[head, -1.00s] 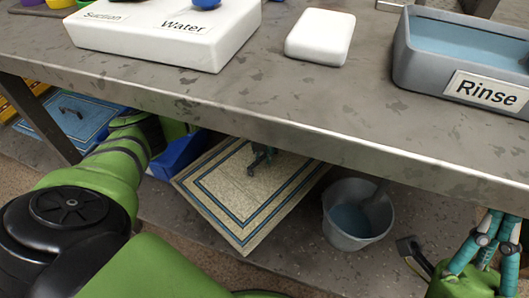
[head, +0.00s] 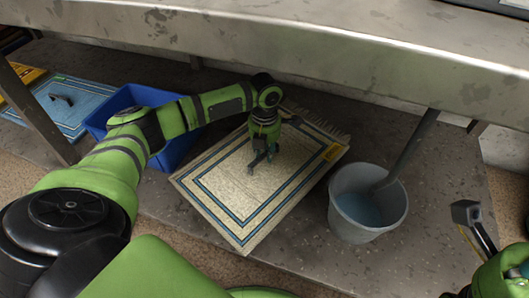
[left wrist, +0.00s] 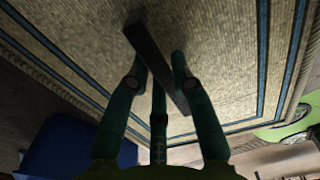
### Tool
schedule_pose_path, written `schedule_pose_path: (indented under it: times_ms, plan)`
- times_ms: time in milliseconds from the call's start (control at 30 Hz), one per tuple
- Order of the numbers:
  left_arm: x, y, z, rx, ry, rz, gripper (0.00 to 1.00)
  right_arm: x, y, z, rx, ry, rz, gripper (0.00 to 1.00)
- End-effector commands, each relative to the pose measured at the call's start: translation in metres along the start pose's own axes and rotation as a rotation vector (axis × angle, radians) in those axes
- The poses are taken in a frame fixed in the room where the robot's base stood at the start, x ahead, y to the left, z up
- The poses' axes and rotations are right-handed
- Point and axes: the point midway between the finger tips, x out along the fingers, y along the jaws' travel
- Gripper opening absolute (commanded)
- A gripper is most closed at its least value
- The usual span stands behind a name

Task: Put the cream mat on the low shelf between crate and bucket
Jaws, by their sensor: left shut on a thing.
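The cream mat (head: 225,175) has blue border lines, a fringe and a yellow tag. It lies roughly flat at the low shelf (head: 300,262), between the blue crate (head: 180,150) on the left and the grey bucket (head: 345,222) on the right. Its near corner reaches the shelf's front edge; I cannot tell whether the mat rests on the shelf or hovers. My left gripper (head: 261,160) is shut on the mat's dark handle (left wrist: 155,60), near its middle. The left wrist view shows the fingers (left wrist: 160,75) around this handle.
The thick tabletop edge (head: 300,45) runs above the shelf. A blue mat (head: 85,110) with a handle lies left of the crate, beside a table leg (head: 40,112). A grey stick (head: 408,150) leans out of the bucket. The shelf is bare right of the bucket.

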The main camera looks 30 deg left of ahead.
Motion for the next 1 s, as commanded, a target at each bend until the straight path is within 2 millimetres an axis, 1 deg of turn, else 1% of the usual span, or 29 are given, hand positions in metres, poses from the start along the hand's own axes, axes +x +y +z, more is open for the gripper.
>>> schedule_pose_path:
  times_ms: [67,300,633,1000]
  plan:
    - [0.0032,0.0002,0.0011,0.000,-0.004,0.000,0.00,0.0008,-0.0003,0.0004,-0.001,0.014,-0.005,0.00]
    - [0.0029,0.0002,0.0011,0.000,-0.004,0.000,0.00,0.0049,-0.0005,0.0006,-0.003,0.021,-0.009,0.00]
    - [0.0042,0.0002,0.0009,0.000,-0.003,0.000,0.00,0.0046,-0.0006,0.0007,-0.002,0.021,-0.010,0.00]
    - [0.0115,0.0000,0.0008,0.000,-0.003,0.000,0.00,0.0033,-0.0007,0.0009,-0.002,0.021,-0.009,0.00]
